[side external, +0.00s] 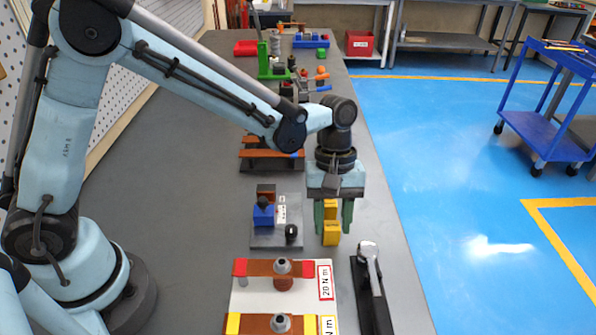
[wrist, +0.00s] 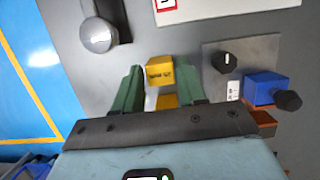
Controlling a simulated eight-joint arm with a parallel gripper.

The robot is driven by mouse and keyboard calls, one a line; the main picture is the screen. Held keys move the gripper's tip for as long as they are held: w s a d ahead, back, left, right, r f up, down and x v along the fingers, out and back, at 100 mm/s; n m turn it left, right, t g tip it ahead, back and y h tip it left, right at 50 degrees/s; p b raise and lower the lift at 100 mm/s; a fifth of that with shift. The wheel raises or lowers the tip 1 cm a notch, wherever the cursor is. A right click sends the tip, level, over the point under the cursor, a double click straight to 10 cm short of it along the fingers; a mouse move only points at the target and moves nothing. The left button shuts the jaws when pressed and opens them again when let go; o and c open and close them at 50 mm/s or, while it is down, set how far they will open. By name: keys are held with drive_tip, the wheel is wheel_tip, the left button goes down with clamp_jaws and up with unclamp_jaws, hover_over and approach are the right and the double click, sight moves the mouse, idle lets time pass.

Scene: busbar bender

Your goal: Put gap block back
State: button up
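The yellow gap block (side external: 331,233) is low at the table, right of a grey base plate. It shows as two yellow parts, one above the other; I cannot tell if they are one piece. In the wrist view the lettered yellow part (wrist: 159,72) lies between the green fingertips, with a second yellow part (wrist: 167,101) nearer the palm. My gripper (side external: 333,226) points down over the block. Its fingers (wrist: 160,75) stand either side of the yellow with small gaps visible, so it looks open. Whether the block rests on the table is unclear.
The grey base plate (side external: 270,237) left of the gripper carries a blue block (side external: 263,215) and a black knob (side external: 291,233). A torque wrench (side external: 372,270) on a black stand is in front at right. A white board (side external: 240,292) with busbars is in front.

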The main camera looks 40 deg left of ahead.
drive_tip(key=shift+o, duration=1.1)
drive_tip(key=shift+r, duration=0.1)
drive_tip(key=v, duration=1.2)
drive_tip(key=s+a+m+t+y, duration=0.2)
drive_tip(key=s+a+m+t, duration=0.7)
drive_tip(key=a, duration=0.5)
drive_tip(key=shift+s+a+f, duration=0.25)
drive_tip(key=shift+s+f, duration=0.1)
drive_tip(key=shift+f, duration=0.05)
